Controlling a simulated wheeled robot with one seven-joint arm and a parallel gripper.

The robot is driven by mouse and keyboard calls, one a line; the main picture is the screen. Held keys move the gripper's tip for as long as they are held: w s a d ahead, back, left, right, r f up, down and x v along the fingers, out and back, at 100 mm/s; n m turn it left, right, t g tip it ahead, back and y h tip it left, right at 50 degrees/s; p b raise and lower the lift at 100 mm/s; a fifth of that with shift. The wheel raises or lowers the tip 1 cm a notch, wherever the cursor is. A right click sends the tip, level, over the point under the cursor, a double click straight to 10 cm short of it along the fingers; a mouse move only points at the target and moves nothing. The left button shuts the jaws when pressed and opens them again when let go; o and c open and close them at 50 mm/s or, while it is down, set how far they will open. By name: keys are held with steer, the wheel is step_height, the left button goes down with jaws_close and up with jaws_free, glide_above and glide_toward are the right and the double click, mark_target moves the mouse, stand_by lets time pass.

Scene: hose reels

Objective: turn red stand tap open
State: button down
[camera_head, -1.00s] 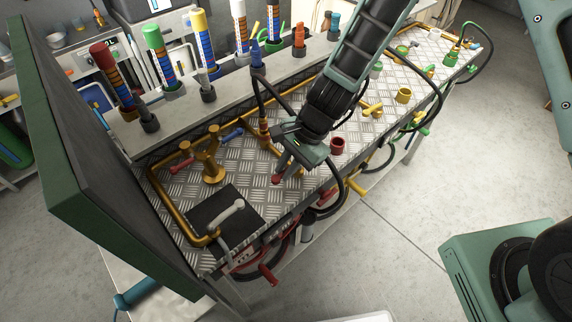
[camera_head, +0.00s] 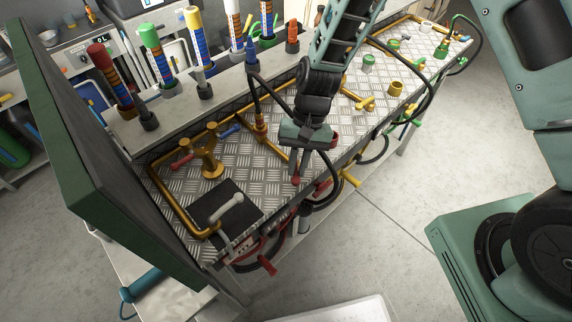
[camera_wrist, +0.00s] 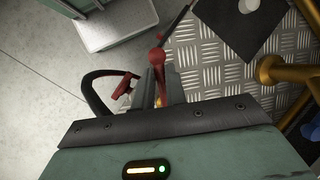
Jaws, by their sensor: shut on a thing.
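A red tap handle (camera_head: 295,181) shows at the tips of my gripper (camera_head: 301,164), over the front part of the patterned metal bench top. My gripper points down and is shut on this handle. In the wrist view the rounded red end of the handle (camera_wrist: 158,57) stands up between the fingers of my gripper (camera_wrist: 160,85). The tap's body and stand are mostly hidden by the gripper. A separate brass stand (camera_head: 212,158) to the left carries a red handle (camera_head: 182,161) and a blue handle (camera_head: 230,131).
Black hoses loop over the bench edge. The floor (camera_head: 420,190) in front is clear.

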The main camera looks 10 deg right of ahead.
steer(key=n, duration=0.1)
steer(key=d+n+h, duration=0.1)
steer(key=n, duration=0.2)
steer(key=shift+w+d+n+g+h+b, duration=0.15)
steer(key=shift+d+n+g+h+b, duration=0.15)
steer(key=shift+d+g+h+b, duration=0.1)
steer(key=shift+w+d+n+h, duration=0.2)
steer(key=shift+d+n+h, duration=0.15)
steer(key=shift+n, duration=0.6)
steer(key=shift+w+d+n+h, duration=0.2)
steer(key=shift+n+h, duration=0.25)
steer(key=shift+n, duration=0.5)
steer(key=shift+d, duration=0.15)
steer(key=c, duration=1.4)
jaws_free()
steer(key=shift+c, duration=0.2)
steer(key=b+v, duration=0.4)
steer(key=v, duration=1.3)
steer(key=shift+r+b, duration=0.2)
steer(key=shift+b, duration=0.1)
steer(key=shift+w, duration=0.15)
